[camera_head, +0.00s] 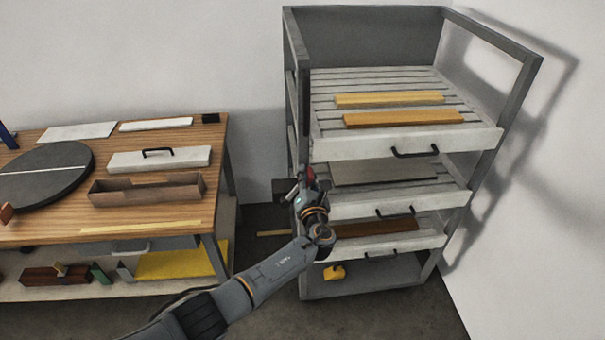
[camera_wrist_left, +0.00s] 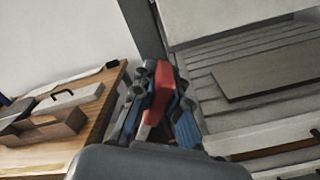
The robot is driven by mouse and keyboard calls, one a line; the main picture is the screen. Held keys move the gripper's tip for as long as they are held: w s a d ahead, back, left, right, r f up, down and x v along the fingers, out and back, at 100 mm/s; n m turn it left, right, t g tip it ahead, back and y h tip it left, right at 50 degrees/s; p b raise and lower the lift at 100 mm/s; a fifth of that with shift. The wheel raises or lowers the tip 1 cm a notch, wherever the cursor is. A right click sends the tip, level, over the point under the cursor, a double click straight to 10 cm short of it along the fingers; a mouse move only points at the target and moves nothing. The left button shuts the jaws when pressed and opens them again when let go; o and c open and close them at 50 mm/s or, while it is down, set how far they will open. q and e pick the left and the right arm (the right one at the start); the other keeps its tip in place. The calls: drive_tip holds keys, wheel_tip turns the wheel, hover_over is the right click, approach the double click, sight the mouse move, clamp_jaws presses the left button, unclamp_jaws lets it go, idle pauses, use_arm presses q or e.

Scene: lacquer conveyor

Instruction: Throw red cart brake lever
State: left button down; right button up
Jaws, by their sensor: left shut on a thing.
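The red brake lever (camera_head: 309,176) is on the left side of the grey drawer cart (camera_head: 296,100), mostly hidden behind my left gripper in the head view. My left gripper (camera_head: 303,189) reaches up to it from below. In the left wrist view, the red lever (camera_wrist_left: 160,88) stands between the two fingers of my left gripper (camera_wrist_left: 160,108), which is shut on it. The lever leans slightly in that view. The lower end of the lever is hidden by the gripper. My right gripper is not in view.
The cart has slatted trays with black handles; yellow and orange boards (camera_head: 402,118) lie on the top tray. A wooden workbench (camera_head: 215,150) stands to the left, with a dark round turntable (camera_head: 45,175) and a brown open box (camera_head: 146,190). A floor gap separates bench and cart.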

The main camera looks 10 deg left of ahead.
use_arm(q)
drive_tip(key=shift+d+f, duration=0.1)
drive_tip(key=shift+f, duration=0.05)
idle(0.3)
drive_tip(key=c, duration=1.3)
unclamp_jaws()
drive_tip(key=v, duration=1.2)
